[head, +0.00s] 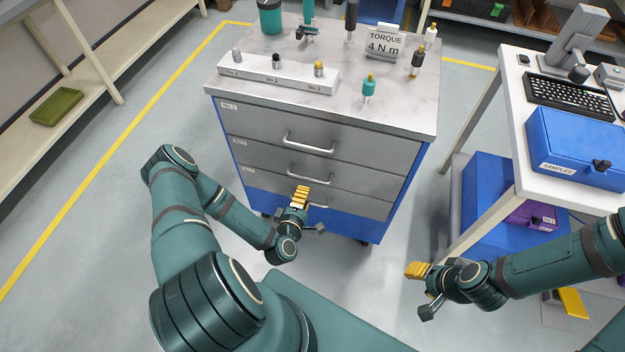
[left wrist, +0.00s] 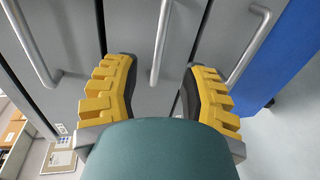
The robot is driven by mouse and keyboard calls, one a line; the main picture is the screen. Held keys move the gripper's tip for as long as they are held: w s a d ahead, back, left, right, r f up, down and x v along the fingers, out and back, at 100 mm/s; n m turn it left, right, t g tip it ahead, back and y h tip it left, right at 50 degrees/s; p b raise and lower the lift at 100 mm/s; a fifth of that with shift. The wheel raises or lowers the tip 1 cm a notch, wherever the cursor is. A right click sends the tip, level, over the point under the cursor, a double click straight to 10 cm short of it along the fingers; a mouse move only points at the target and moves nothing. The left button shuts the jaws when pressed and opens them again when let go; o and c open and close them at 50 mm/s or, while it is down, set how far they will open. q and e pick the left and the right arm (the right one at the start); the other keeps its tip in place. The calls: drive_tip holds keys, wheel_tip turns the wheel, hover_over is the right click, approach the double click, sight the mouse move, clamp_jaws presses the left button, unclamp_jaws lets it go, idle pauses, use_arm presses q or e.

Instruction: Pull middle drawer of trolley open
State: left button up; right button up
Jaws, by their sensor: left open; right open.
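The trolley (head: 400,140) has a white marbled top, blue sides and three grey drawers, all apparently shut. The middle drawer (head: 262,158) has a silver bar handle (head: 310,179). My left gripper (head: 301,190) is in front of the drawer fronts, its yellow fingers pointing at them and overlapping the lower drawers. In the left wrist view its fingers are open, and the middle handle (left wrist: 160,45) runs between the fingertips in the picture. I cannot tell whether they touch it. My right gripper (head: 418,270) is open and empty, right of the trolley, away from the drawers.
The top drawer handle (left wrist: 35,45) and bottom drawer handle (left wrist: 250,45) lie on either side. A white table (head: 510,110) with a blue case (head: 575,150) stands at right. A shelf (head: 60,100) stands at left. Grey floor before the trolley is free.

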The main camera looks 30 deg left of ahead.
sight(311, 178)
use_arm(q)
drive_tip(key=b+x, duration=0.1)
drive_tip(key=x, duration=0.7)
drive_tip(key=shift+w, duration=0.3)
drive_tip(key=shift+c, duration=0.3)
clamp_jaws()
